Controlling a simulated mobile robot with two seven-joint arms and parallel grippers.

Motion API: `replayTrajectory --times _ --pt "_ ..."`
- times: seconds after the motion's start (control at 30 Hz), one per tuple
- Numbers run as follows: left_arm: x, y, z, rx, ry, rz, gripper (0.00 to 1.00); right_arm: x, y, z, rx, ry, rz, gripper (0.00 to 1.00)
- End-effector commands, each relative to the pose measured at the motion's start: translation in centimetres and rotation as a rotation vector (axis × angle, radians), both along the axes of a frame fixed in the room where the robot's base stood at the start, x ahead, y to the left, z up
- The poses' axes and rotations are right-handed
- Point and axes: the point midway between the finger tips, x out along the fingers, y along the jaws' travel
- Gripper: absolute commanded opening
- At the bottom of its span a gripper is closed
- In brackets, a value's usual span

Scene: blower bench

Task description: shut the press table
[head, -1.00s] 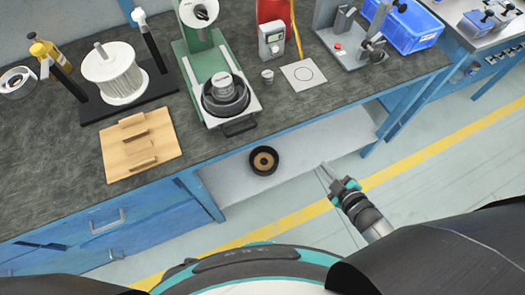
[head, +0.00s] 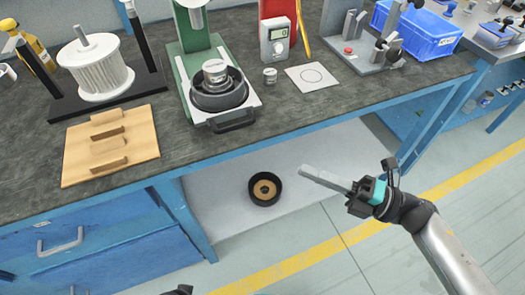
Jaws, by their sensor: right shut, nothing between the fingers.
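The green press (head: 184,62) stands on the bench. Its press table (head: 252,103), a pale plate with a black front handle (head: 232,124), sticks out from the press toward the bench's front edge. A black ring-shaped holder (head: 220,98) with a metal cylindrical part (head: 214,72) in it sits on the plate. My right gripper (head: 306,171) is shut and empty, in front of the bench edge, to the right of and nearer than the handle, and apart from it. My left gripper does not show.
A wooden board with grips (head: 80,160) and a white pleated filter (head: 95,70) are to the left. A small metal weight (head: 270,76) and a white card (head: 313,77) are right of the press. A black ring (head: 265,188) lies on the shelf below.

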Motion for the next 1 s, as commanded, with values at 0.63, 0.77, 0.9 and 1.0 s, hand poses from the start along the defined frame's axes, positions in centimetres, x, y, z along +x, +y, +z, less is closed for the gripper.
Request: replayTrajectory --times 0.63,0.77,0.9,1.0 --pt "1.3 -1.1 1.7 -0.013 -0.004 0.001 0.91 5.8 9.2 1.7 0.002 -0.004 -0.002 0.0" --pt "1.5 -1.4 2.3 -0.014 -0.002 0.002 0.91 7.1 9.6 1.9 0.001 -0.001 -0.002 0.0" --pt "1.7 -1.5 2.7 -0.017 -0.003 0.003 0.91 7.9 9.9 2.1 0.002 0.001 -0.002 0.0" --pt "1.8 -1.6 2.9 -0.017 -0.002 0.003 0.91 8.1 9.9 2.2 0.002 0.003 -0.002 0.0"
